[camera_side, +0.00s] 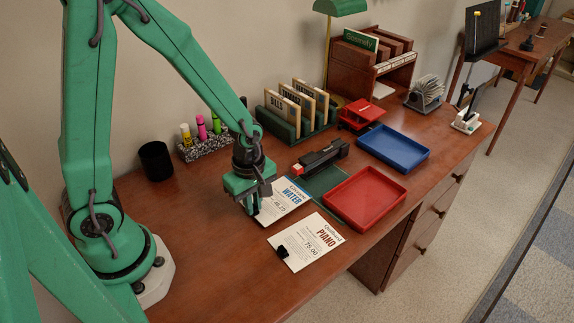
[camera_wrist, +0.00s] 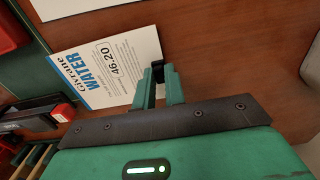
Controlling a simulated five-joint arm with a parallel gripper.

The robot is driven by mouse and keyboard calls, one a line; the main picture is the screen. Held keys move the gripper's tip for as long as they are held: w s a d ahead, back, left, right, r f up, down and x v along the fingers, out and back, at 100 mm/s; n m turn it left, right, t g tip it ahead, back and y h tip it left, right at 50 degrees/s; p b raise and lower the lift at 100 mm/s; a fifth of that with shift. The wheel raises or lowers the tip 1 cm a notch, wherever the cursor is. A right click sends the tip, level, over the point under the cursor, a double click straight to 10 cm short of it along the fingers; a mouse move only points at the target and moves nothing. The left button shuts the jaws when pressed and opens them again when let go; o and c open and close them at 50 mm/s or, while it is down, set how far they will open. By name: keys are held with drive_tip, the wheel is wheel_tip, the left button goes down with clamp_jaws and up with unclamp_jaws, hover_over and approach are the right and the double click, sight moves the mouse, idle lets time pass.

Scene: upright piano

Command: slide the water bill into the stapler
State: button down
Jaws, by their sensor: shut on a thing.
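The water bill (camera_side: 284,201), a white sheet with a blue heading, lies at or just above the desk below the stapler in the side view. It also shows in the wrist view (camera_wrist: 105,68). My gripper (camera_side: 256,212) is shut at the bill's near edge, on what looks like a small black clip there, seen between the fingers in the wrist view (camera_wrist: 157,77). The black stapler (camera_side: 322,157) with a red end stands just beyond the bill's heading side. In the wrist view the stapler (camera_wrist: 38,123) is left of the bill, close to its corner. Its mouth is not clear.
A piano bill (camera_side: 306,240) with a black clip lies nearer the front edge. A file rack (camera_side: 298,108) and pen holder (camera_side: 206,143) stand behind. The desk's left front is clear.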

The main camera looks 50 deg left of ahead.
sight(275, 200)
drive_tip(key=shift+w, duration=3.2)
idle(2.0)
drive_tip(key=shift+f, duration=0.1)
idle(0.4)
drive_tip(key=c, duration=0.9)
unclamp_jaws()
drive_tip(key=shift+r, duration=0.25)
wheel_tip(275, 200, up, 6)
drive_tip(key=shift+r, duration=0.25)
idle(0.5)
